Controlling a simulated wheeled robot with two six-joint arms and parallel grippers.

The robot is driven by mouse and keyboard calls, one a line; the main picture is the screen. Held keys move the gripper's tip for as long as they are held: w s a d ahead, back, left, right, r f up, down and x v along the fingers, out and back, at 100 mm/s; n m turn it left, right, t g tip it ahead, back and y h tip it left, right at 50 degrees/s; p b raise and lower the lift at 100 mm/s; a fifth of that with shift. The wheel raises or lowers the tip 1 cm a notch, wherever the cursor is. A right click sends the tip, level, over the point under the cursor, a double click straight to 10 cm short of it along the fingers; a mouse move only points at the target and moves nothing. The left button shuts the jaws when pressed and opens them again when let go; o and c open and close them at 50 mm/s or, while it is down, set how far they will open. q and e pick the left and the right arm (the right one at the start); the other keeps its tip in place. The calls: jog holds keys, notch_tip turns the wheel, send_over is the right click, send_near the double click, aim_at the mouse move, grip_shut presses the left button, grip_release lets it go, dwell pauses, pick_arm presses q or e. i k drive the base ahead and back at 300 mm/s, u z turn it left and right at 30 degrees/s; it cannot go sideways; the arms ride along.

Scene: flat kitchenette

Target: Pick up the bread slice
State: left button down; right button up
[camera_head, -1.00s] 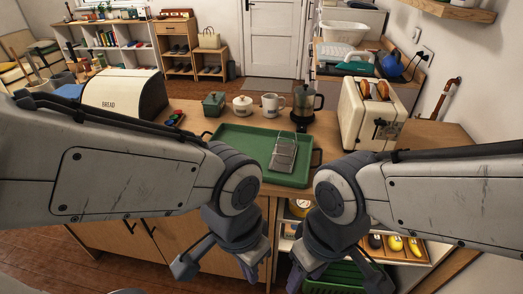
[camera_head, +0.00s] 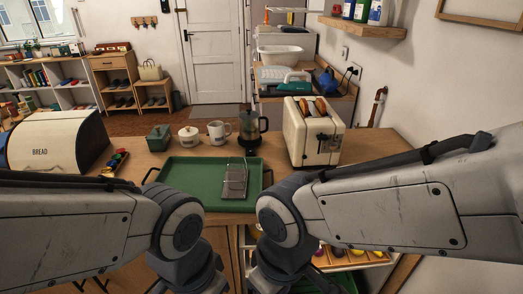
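Two bread slices stand in the slots of the cream toaster (camera_head: 308,142), with their tops showing; one bread slice (camera_head: 302,107) is at the left slot and the other (camera_head: 320,106) at the right slot. The toaster stands on the wooden counter, right of the green tray. A metal toast rack (camera_head: 234,181) stands on the green tray (camera_head: 190,178). Both my arms reach in low at the front, short of the toaster. Their fingertips lie below the picture's lower edge, so neither gripper shows.
A cream bread bin (camera_head: 48,143) stands at the counter's left. A green pot (camera_head: 158,138), a white lidded pot (camera_head: 188,136), a mug (camera_head: 218,132) and a French press (camera_head: 250,130) line the back edge. The counter right of the toaster is clear.

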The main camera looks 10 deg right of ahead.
aim_at(303, 106)
jog(key=z, duration=0.5)
jog(key=i, duration=1.05)
jog(key=u, duration=0.9)
